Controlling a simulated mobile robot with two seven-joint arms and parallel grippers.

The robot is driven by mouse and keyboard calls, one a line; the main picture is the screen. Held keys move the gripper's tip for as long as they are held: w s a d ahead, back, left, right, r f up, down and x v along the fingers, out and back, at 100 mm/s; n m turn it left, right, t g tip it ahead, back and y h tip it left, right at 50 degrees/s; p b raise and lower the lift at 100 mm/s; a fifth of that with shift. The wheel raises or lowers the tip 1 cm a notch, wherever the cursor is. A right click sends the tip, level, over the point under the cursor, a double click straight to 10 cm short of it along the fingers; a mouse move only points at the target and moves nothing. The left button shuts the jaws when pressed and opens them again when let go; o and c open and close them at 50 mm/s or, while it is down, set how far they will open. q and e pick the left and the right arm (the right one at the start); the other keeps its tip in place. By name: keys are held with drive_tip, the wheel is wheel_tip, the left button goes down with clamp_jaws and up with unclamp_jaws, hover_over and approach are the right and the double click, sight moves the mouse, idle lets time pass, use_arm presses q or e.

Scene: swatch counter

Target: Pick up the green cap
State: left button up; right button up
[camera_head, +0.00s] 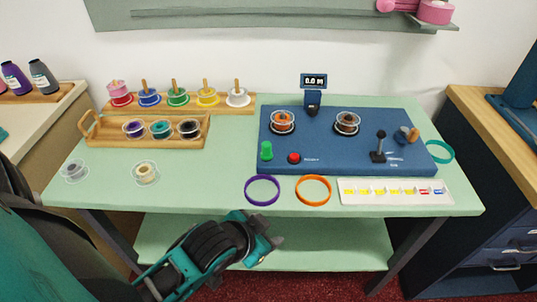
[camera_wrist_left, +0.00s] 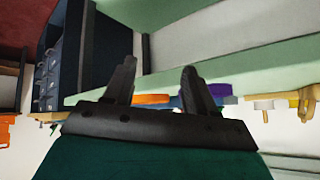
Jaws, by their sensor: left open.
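The green cap (camera_head: 266,150) stands upright at the left front of the blue machine panel (camera_head: 330,158), just left of a red button (camera_head: 294,158). My left gripper (camera_head: 268,232) is in front of the counter's front edge, lower in the picture than the cap and apart from it. In the left wrist view my left gripper (camera_wrist_left: 158,85) shows two spread fingers with nothing between them. I cannot make out the green cap in the left wrist view. My right gripper is not in view.
A purple ring (camera_head: 262,190) and an orange ring (camera_head: 313,190) lie at the green counter's (camera_head: 210,197) front edge. Spools stand on a wooden rack (camera_head: 205,133) at left. A small display (camera_head: 314,81), two spools and a lever (camera_head: 379,145) are on the panel. A lower shelf (camera_head: 330,240) runs beneath.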

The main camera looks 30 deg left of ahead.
use_arm(q)
drive_tip(key=shift+s+a+r+g+y+b, duration=0.15)
drive_tip(key=shift+a+r+g+y+b, duration=0.2)
drive_tip(key=shift+r, duration=0.1)
drive_tip(key=w+d+r+m+t+h, duration=0.2)
drive_tip(key=w+r+m+t, duration=0.75)
drive_tip(key=w+r, duration=0.6)
drive_tip(key=w+d+r+m+t+h, duration=0.1)
drive_tip(key=d+r+m+t+h, duration=0.1)
drive_tip(key=d+r+m+h, duration=0.75)
drive_tip(key=m+g+y, duration=1)
drive_tip(key=m+g, duration=0.9)
drive_tip(key=m, duration=1.3)
approach(267, 144)
drive_tip(key=f, duration=0.3)
drive_tip(key=f+b, duration=0.1)
drive_tip(key=shift+s+a+f, duration=0.15)
drive_tip(key=shift+s+f, duration=0.15)
drive_tip(key=shift+f, duration=0.05)
drive_tip(key=shift+w+d+f, duration=0.1)
drive_tip(key=shift+d+f, duration=0.1)
drive_tip(key=shift+f, duration=0.75)
drive_tip(key=shift+w+d+f, duration=0.1)
drive_tip(key=shift+d+f, duration=0.1)
drive_tip(key=shift+f, duration=0.8)
drive_tip(key=shift+w+d+f, duration=0.15)
drive_tip(key=shift+d+f, duration=0.05)
drive_tip(key=shift+f, duration=0.75)
